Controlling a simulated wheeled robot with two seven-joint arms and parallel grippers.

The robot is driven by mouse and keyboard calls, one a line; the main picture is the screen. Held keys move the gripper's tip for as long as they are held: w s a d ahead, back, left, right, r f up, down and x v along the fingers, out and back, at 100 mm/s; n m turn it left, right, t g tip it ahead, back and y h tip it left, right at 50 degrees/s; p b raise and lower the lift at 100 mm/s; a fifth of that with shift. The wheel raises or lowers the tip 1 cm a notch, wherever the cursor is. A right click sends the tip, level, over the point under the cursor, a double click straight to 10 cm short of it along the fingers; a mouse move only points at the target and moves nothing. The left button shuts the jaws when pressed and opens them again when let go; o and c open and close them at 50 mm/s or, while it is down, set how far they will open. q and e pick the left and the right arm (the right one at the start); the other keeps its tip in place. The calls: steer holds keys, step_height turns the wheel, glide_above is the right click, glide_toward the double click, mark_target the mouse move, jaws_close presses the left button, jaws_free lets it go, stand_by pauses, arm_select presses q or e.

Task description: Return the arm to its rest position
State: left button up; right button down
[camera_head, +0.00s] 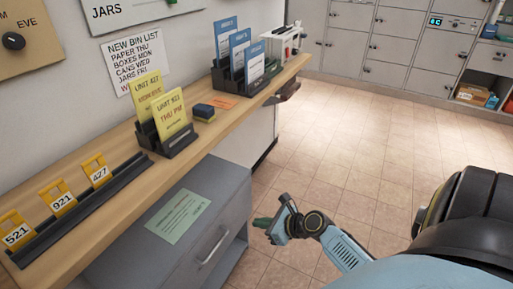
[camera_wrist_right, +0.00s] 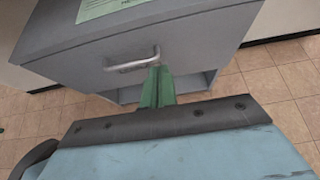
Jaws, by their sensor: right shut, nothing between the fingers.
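My right gripper (camera_head: 262,222) is in the head view, at the lower middle, in front of the grey drawer cabinet (camera_head: 222,188). Its green fingers are shut with nothing between them. In the right wrist view the shut green fingers (camera_wrist_right: 158,88) point toward the cabinet's metal handle (camera_wrist_right: 132,61), and they overlap its right end in the picture. I cannot tell whether they touch it. The handle also shows in the head view (camera_head: 213,249). My left gripper is in neither view.
A wooden counter (camera_head: 105,180) runs along the wall above the cabinet, with yellow cards (camera_head: 172,113), blue leaflets (camera_head: 240,52) and number tags (camera_head: 60,197) on it. A green sheet (camera_head: 178,217) lies on the cabinet top. Grey lockers (camera_head: 400,45) stand at the back. The tiled floor (camera_head: 340,140) is clear.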

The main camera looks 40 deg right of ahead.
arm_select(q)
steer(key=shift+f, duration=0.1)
arm_select(e)
steer(key=shift+s+r, duration=0.1)
